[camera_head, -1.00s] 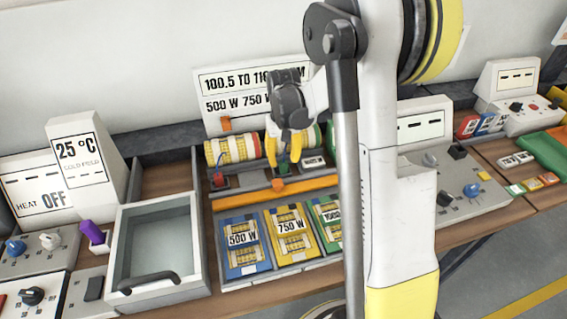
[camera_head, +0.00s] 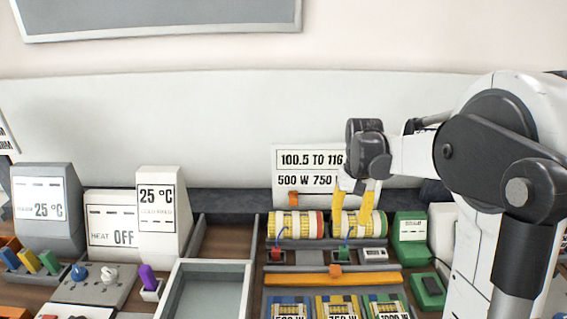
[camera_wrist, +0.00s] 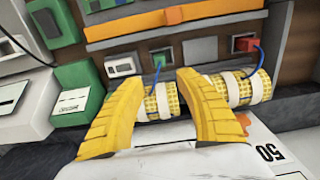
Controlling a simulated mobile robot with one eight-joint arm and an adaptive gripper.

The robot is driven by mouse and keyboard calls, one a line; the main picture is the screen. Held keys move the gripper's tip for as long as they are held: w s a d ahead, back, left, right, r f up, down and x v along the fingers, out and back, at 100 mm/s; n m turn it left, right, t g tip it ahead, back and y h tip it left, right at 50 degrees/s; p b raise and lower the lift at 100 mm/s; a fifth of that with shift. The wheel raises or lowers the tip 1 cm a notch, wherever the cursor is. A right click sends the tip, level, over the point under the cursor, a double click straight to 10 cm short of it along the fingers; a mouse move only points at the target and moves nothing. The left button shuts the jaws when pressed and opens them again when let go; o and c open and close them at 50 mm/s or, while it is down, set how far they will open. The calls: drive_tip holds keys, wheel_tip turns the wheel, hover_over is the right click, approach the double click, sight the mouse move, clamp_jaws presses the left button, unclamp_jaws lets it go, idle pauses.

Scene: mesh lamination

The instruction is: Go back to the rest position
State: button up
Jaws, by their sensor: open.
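My gripper (camera_head: 357,205) has two yellow fingers that are open. In the head view they overlap the right yellow mesh roll (camera_head: 345,228) at the back of the bench. In the wrist view the gripper (camera_wrist: 162,80) has its fingers spread, with part of this roll (camera_wrist: 163,100) showing between them. I cannot tell whether the fingers touch it. The left mesh roll (camera_head: 290,226) lies beside it and also shows in the wrist view (camera_wrist: 240,88). Nothing is visibly held. My arm comes in from the right and hides the bench there.
A sign (camera_head: 305,170) stands behind the rolls. An orange bar (camera_head: 310,279) and labelled wattage cards (camera_head: 336,306) lie in front. An open grey tray (camera_head: 207,290) and display boxes (camera_head: 46,208) are to the left.

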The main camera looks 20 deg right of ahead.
drive_tip(key=s+a+r+n+t, duration=0.1)
drive_tip(key=s+a+r+t, duration=0.1)
drive_tip(key=s+a, duration=0.5)
drive_tip(key=s+a+r+n+t, duration=0.2)
drive_tip(key=s+a+t, duration=0.3)
drive_tip(key=s+a, duration=0.3)
drive_tip(key=s+r, duration=0.1)
drive_tip(key=s, duration=0.2)
drive_tip(key=shift+a+r, duration=0.15)
drive_tip(key=shift+a, duration=0.1)
drive_tip(key=shift+w, duration=0.1)
